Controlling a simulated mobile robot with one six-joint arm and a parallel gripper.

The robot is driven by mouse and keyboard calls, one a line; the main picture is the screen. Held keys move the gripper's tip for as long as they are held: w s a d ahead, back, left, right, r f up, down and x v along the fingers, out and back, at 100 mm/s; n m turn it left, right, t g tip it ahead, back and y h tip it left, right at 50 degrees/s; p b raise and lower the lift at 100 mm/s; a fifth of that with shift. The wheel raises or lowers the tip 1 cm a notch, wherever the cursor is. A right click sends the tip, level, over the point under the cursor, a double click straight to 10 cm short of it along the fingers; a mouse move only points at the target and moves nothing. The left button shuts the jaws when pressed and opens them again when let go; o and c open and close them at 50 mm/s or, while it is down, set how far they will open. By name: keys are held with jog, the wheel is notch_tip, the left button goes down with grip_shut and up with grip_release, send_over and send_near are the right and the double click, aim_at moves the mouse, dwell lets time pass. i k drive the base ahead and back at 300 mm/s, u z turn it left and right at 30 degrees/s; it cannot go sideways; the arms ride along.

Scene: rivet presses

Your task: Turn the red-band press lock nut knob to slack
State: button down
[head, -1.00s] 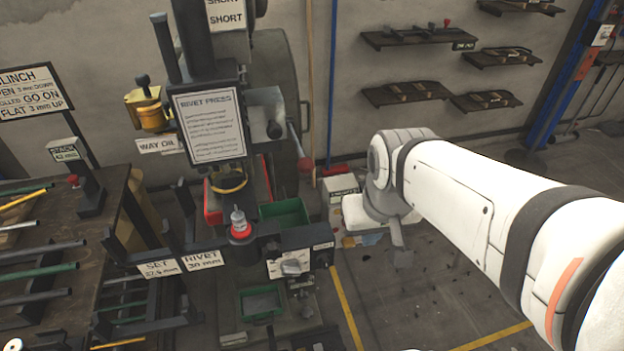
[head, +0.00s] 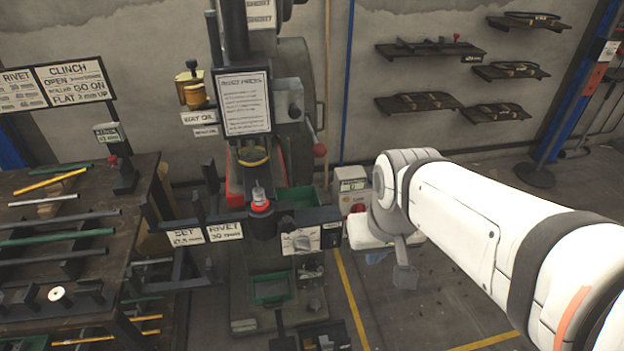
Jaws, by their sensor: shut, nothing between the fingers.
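The rivet press (head: 240,165) stands left of centre, with a printed sheet (head: 243,102) on its front. A red band (head: 260,206) circles the base of a small metal post on its front arm. Right of it, a dark box has a pale plate with a grey knob (head: 301,242); this looks like the lock nut knob, but its markings are too small to read. My gripper (head: 404,281) hangs below my white wrist, right of the knob and well apart from it. It is shut and empty, small and seen from behind.
A workbench (head: 135,215) with coloured rods stands on the left. A red-ended lever (head: 320,150) sticks out on the press's right side. Green bins (head: 270,289) sit at the press. Wall shelves (head: 430,50) are at upper right. Floor right of the yellow line (head: 350,300) is mostly clear.

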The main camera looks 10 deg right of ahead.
aim_at(333, 239)
jog(key=u, duration=0.05)
jog(key=i, duration=0.45)
jog(key=k, duration=0.45)
jog(key=u, duration=0.85)
jog(key=k, duration=1.25)
jog(key=z, duration=1.15)
jog(key=i, duration=1.05)
